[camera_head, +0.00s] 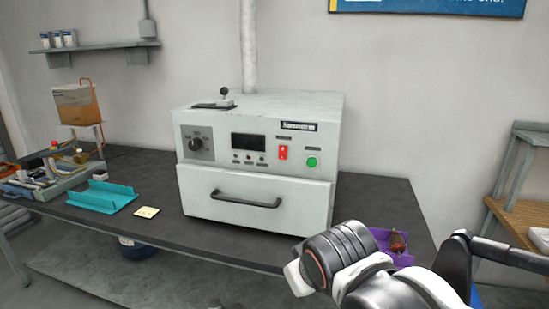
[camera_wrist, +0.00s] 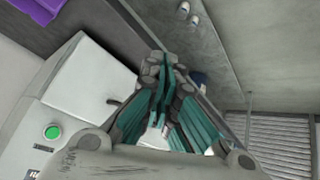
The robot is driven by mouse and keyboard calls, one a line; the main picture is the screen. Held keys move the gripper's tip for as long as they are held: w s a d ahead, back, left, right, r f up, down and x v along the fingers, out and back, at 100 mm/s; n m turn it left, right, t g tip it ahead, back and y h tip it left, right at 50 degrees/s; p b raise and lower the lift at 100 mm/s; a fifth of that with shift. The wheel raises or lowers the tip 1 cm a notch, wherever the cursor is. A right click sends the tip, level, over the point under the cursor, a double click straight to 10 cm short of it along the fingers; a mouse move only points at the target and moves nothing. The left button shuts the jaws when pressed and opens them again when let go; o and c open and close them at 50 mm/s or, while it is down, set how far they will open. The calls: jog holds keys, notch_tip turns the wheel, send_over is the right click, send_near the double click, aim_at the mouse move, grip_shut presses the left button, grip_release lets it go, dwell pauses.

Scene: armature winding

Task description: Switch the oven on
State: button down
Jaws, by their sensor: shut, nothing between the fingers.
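The oven (camera_head: 150,0) is not at the wall pipe; it is the pale box whose front panel (camera_head: 225,165) faces me on the dark table. The panel has a black dial (camera_head: 196,144), a dark blank display (camera_head: 249,141), a red rocker switch (camera_head: 283,153) and a round green button (camera_head: 312,162). The drawer front (camera_head: 255,215) below looks closed. In the wrist view the green button (camera_wrist: 51,132) shows at the left, beside the drawer front (camera_wrist: 90,85). My gripper (camera_wrist: 165,70) is shut and empty in front of the oven.
A purple tray (camera_head: 403,257) with a brown part (camera_head: 397,242) lies right of the oven, partly behind my arm. A teal holder (camera_head: 103,196) and a yellow note (camera_head: 146,212) lie to the left. A wooden shelf unit (camera_head: 520,215) stands at the right.

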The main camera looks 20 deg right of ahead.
jog(key=w+r+n+t+h+p, duration=0.3)
jog(key=w+r, duration=0.3)
jog(key=w, duration=0.4)
jog(key=w+a+r+n+t+h+p, duration=0.1)
jog(key=w+r+n+t+h+p, duration=0.2)
jog(key=w, duration=0.8)
jog(key=shift+w+r+n+h+p, duration=0.2)
jog(key=shift+r+n+h+p, duration=1.2)
jog(key=shift+r, duration=0.7)
